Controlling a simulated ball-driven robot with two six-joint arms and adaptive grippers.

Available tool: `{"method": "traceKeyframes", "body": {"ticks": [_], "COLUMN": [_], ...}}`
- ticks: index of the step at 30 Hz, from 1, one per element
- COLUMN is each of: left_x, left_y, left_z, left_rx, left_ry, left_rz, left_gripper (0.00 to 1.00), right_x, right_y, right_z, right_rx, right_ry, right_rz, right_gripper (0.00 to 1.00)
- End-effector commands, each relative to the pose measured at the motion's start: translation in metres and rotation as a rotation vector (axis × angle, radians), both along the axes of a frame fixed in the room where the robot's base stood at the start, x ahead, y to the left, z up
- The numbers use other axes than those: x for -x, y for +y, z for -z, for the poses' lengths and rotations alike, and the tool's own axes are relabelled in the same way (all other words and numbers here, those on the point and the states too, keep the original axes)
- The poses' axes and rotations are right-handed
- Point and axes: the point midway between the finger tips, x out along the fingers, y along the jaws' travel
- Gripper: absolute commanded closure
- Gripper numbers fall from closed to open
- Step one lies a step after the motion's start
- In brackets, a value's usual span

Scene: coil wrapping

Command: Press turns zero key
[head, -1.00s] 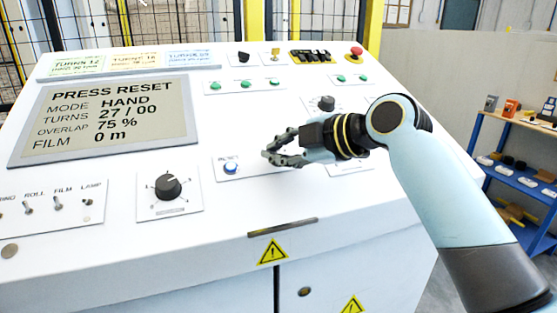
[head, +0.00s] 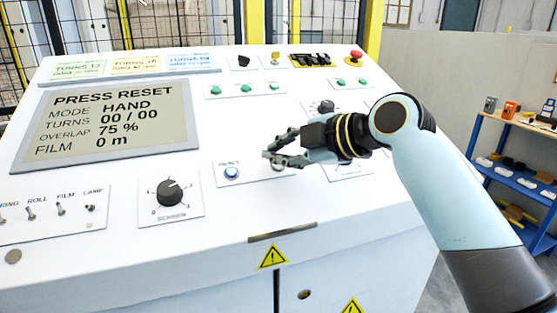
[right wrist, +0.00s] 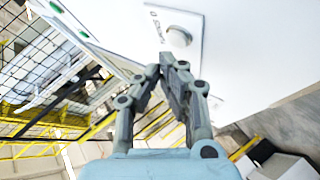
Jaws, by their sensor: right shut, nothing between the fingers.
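The turns zero key is a pale round button (right wrist: 179,37) on a small labelled plate in the right wrist view. In the head view it shows partly (head: 278,168), behind the fingers. My right gripper (head: 268,157) is shut and empty over the panel beside the key. In the right wrist view its fingertips (right wrist: 170,60) are together just below the key; I cannot tell whether they touch it. The display (head: 110,117) reads PRESS RESET, MODE HAND, TURNS 00 / 00, OVERLAP 75 %, FILM 0 m. My left gripper is not in view.
A blue-lit button (head: 232,173) sits left of the key on the same plate. A black rotary knob (head: 170,193) and toggle switches (head: 61,208) are further left. Green buttons (head: 246,88) and a red mushroom button (head: 356,54) are at the back.

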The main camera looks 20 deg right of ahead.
Motion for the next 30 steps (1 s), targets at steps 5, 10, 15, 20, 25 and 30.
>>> {"method": "traceKeyframes", "body": {"ticks": [5,10,15,20,25,30], "left_x": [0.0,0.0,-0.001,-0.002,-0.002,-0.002], "left_y": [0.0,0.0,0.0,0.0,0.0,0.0], "left_z": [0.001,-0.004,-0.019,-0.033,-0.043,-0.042], "left_rx": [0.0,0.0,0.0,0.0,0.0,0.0], "left_ry": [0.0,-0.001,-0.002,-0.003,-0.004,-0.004], "left_rz": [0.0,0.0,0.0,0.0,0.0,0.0], "left_gripper": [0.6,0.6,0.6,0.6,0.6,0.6], "right_x": [0.0,0.002,0.008,0.014,0.02,0.021], "right_y": [0.0,0.0,0.0,-0.001,-0.001,-0.001], "right_z": [0.001,-0.005,-0.02,-0.036,-0.046,-0.045], "right_rx": [0.0,0.0,0.001,0.0,-0.001,-0.001], "right_ry": [0.0,0.0,-0.001,-0.001,0.001,0.001], "right_rz": [0.0,0.0,0.0,0.0,0.0,0.0], "right_gripper": [1.0,1.0,1.0,1.0,1.0,1.0]}}
